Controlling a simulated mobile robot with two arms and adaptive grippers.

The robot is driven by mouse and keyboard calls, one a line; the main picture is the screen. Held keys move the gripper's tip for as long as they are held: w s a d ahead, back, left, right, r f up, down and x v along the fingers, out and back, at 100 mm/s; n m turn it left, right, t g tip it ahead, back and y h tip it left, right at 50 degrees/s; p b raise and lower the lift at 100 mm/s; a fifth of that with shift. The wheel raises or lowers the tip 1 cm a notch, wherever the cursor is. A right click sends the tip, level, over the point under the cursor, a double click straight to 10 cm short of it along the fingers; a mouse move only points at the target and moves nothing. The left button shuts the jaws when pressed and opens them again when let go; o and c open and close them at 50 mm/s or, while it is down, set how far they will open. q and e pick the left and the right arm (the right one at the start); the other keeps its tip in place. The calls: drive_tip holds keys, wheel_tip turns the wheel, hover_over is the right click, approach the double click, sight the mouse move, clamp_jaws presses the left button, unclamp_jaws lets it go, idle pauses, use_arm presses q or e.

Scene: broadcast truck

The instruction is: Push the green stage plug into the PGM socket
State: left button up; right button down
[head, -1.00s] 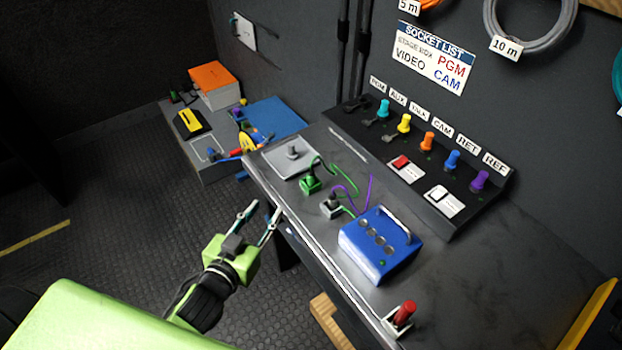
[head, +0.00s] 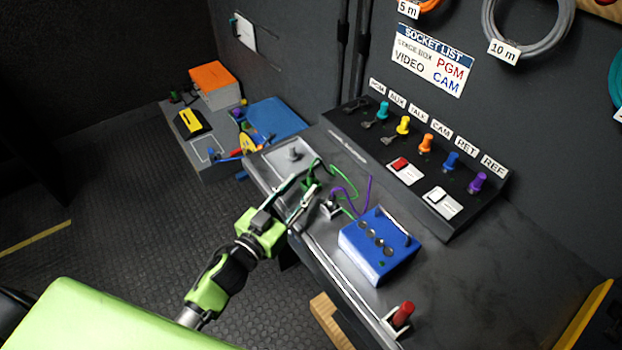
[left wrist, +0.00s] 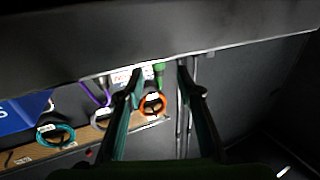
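The green stage plug (head: 311,178) stands on the bench's left part, partly covered by my left gripper's fingers in the head view. Its green cable curls to the right. My left gripper (head: 305,187) is open, its fingers pointing at the plug. In the left wrist view the green plug (left wrist: 159,73) shows between and beyond the two fingertips (left wrist: 160,70), with gaps on both sides; it is not clasped. The PGM socket (head: 356,104) is at the far left end of the black sloped panel, under the PGM label (head: 377,87), and shows no coloured plug. My right gripper is out of view.
A grey plug (head: 330,207) with a purple cable and a blue box (head: 378,246) stand right of the green plug. A grey plate (head: 283,158) with a knob lies left. Coloured plugs (head: 426,143) line the panel. A red lever (head: 403,313) is at the bench's front.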

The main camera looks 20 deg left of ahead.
sight(309, 179)
use_arm(q)
drive_tip(key=shift+p+x, duration=0.4)
drive_tip(key=shift+x, duration=2.35)
drive_tip(key=shift+d+f, duration=0.1)
drive_tip(key=shift+d, duration=0.05)
drive_tip(key=shift+s, duration=0.1)
clamp_jaws()
